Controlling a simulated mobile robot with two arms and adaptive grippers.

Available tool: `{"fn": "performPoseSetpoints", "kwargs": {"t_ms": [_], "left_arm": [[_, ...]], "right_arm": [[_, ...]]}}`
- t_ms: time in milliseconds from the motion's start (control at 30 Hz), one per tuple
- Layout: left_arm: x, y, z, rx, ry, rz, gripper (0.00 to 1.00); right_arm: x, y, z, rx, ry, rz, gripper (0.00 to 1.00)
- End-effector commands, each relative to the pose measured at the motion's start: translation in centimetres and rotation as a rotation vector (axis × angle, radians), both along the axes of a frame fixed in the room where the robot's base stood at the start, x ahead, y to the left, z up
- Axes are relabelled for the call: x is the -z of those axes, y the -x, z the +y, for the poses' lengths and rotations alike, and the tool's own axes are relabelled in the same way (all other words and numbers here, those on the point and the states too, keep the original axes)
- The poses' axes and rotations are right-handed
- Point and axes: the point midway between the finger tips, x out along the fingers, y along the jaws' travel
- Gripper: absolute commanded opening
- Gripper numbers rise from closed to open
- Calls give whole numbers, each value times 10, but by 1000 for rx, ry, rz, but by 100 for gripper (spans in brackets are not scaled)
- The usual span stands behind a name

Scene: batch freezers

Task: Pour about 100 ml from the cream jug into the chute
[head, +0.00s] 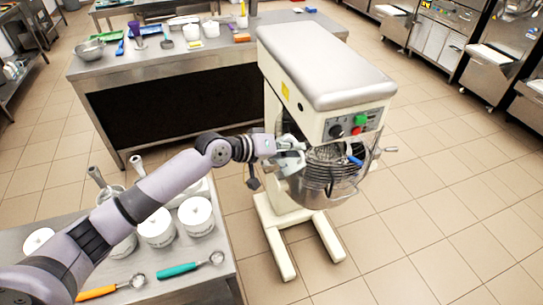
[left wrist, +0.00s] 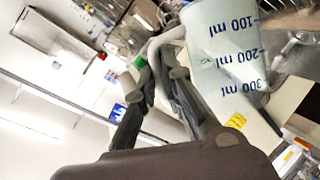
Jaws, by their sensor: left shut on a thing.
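The cream jug (left wrist: 225,45) is pale and translucent, with blue 100, 200 and 300 ml marks, in the left wrist view. My left gripper (left wrist: 165,95) is shut on its grey handle. In the head view my left gripper (head: 278,150) holds the jug (head: 291,163) at the left side of the mixer's bowl guard (head: 335,160). The jug looks tilted, but its angle and cream level are hard to read. No stream of cream shows. I cannot pick out the chute clearly; the jug and gripper cover that side of the guard. My right gripper is out of view.
The cream-coloured mixer (head: 325,65) stands on the floor, its bowl (head: 325,188) below the guard. A near table (head: 205,262) holds white tubs (head: 196,215) and scoops with orange and teal handles. A dark-fronted bench (head: 230,57) stands behind. Floor at right is clear.

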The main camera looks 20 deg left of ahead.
Motion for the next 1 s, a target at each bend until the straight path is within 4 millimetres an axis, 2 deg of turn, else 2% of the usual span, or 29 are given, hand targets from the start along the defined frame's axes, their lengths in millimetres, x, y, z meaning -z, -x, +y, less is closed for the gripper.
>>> {"fn": "performPoseSetpoints", "kwargs": {"t_ms": [533,1000], "left_arm": [[1,-6,7,-2,90,64,0],[-1,-9,12,-3,122,89,0]], "right_arm": [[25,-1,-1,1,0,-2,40],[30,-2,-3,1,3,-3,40]]}}
